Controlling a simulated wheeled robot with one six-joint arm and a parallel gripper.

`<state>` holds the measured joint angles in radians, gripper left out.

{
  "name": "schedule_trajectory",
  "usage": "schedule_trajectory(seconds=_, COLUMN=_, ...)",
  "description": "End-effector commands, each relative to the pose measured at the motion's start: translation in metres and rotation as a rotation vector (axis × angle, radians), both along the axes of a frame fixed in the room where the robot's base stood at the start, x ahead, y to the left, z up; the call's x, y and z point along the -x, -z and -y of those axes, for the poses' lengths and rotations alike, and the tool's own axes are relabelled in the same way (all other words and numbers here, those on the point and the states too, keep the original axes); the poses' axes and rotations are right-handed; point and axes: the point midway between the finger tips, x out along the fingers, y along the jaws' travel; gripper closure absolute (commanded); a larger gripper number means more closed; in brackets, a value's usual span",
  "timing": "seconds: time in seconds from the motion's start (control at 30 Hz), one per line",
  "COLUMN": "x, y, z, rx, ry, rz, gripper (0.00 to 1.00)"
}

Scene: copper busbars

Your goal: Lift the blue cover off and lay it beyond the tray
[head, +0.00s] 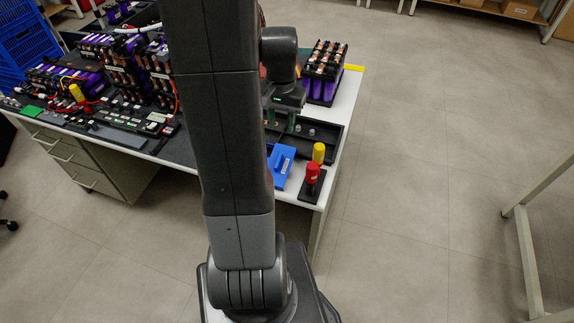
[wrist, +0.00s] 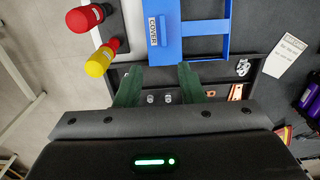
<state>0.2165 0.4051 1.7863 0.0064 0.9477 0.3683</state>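The blue cover (head: 281,160) lies flat at the table's front edge, partly hidden by my arm in the head view. In the wrist view the cover (wrist: 172,48) shows a raised blue bar and a white COVER label. A blue-edged grey area adjoins its right side. The black tray (head: 329,142) lies just behind the cover; its rim shows in the wrist view (wrist: 122,72). My gripper (wrist: 158,70) has two green fingers spread apart with nothing between them. It is above the tray, its fingertips pointing towards the cover's edge.
A red-handled tool (head: 312,174) and a yellow-handled tool (head: 319,152) stand right of the cover. Small metal parts and a copper piece (wrist: 236,92) lie in the tray. A purple battery pack (head: 324,75) stands behind it. Battery modules (head: 105,60) crowd the table's left.

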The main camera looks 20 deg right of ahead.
Motion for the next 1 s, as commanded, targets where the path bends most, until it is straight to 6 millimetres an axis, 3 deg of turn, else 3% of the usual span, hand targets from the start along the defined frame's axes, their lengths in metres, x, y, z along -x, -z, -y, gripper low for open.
schedule_trajectory(seconds=0.4, x=0.0, y=0.07, z=-0.002, rx=-0.001, ry=-0.001, rz=-0.005, gripper=0.65)
schedule_trajectory(seconds=0.7, x=0.0, y=0.089, z=-0.003, rx=0.0, ry=-0.001, rz=-0.002, gripper=0.65)
schedule_trajectory(seconds=1.0, x=0.001, y=0.126, z=-0.008, rx=-0.001, ry=0.0, rz=-0.004, gripper=0.65)
